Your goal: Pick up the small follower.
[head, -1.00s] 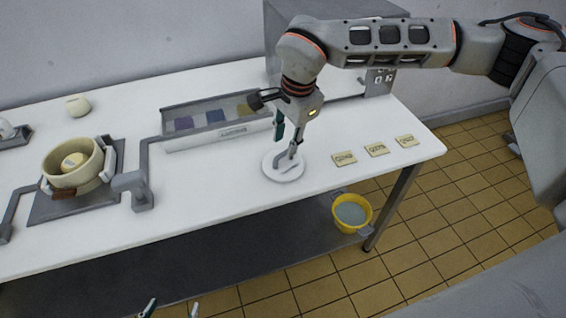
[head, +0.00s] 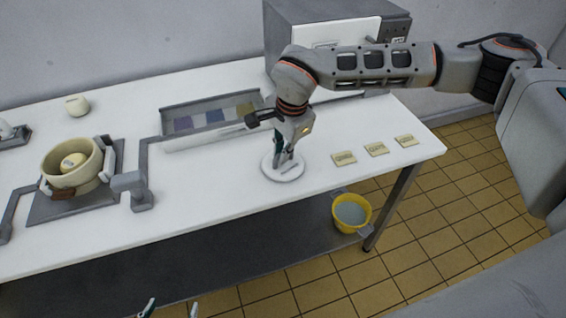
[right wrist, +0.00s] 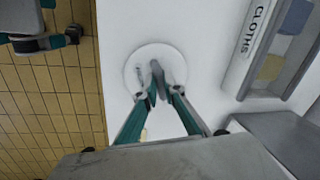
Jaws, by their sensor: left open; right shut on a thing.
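The small follower looks to be the round white disc (head: 270,171) with a grey grip on top, lying flat on the white table. It also shows in the right wrist view (right wrist: 140,60). My right gripper (head: 286,154) points down over the disc, its fingers shut on the grey grip (right wrist: 158,72). The fingers hide part of the grip in the head view. I see no gap between disc and table. My left gripper (head: 170,307) is open at the bottom edge of the head view, with only its fingertips showing, away from the disc.
A grey tray (head: 166,143) labelled cloths lies behind the disc. Three beige labels (head: 376,149) lie to its right. A cream pot (head: 60,180) stands on a grey plate at left, beside a grey clamp-like post (head: 138,192). A yellow bucket (head: 350,222) sits below the table.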

